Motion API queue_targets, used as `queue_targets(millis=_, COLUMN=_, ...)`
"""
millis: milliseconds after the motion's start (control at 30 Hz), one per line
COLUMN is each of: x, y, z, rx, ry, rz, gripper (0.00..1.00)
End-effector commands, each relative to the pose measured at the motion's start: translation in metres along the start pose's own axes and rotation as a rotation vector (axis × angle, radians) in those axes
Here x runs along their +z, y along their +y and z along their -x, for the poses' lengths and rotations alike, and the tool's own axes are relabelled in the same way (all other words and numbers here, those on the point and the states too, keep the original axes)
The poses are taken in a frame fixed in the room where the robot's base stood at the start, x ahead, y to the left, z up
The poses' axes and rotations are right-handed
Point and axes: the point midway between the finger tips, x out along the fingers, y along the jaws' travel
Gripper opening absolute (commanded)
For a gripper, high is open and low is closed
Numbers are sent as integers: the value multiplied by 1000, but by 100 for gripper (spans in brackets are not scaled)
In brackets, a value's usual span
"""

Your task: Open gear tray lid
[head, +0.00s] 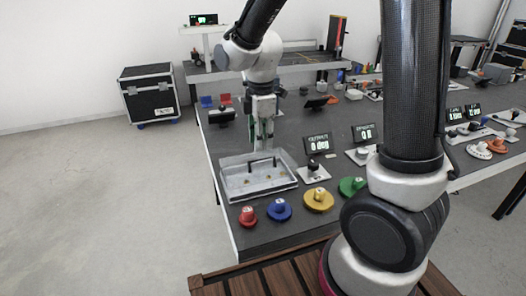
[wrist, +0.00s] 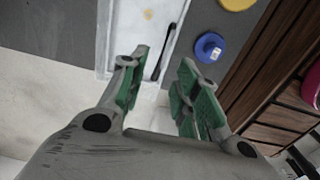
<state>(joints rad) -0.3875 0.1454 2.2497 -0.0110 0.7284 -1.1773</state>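The gear tray (head: 233,195) is a shallow pale box near the left edge of the dark table, with a clear lid (head: 262,184) that looks closed over it. A black handle (head: 262,160) stands up from the lid. Small yellowish items inside are faint. My gripper (head: 263,143) points down just above the handle. In the wrist view, my gripper (wrist: 162,68) has its green-padded fingers spread apart. The black handle (wrist: 172,50) runs between and beyond the fingertips, and nothing is clearly gripped. Whether a finger touches the handle cannot be told.
Red (head: 248,216), blue (head: 279,210), yellow (head: 318,199) and green (head: 351,186) knobbed discs line the table's front, right of and before the tray. A small dark-knobbed device (head: 313,171) stands to the tray's right. A black case (head: 150,95) is on the floor behind left.

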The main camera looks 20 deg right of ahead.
Motion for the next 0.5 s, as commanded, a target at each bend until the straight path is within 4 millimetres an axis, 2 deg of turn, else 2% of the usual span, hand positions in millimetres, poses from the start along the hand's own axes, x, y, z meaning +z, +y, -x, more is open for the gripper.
queue_targets(millis=100, x=0, y=-1, z=-22, rx=-4, ry=-2, rz=-1, gripper=32)
queue_targets(millis=233, x=0, y=0, z=-40, rx=-3, ry=-1, rz=-1, gripper=32)
queue_targets(millis=500, x=0, y=0, z=-52, rx=0, ry=0, rz=-2, gripper=32)
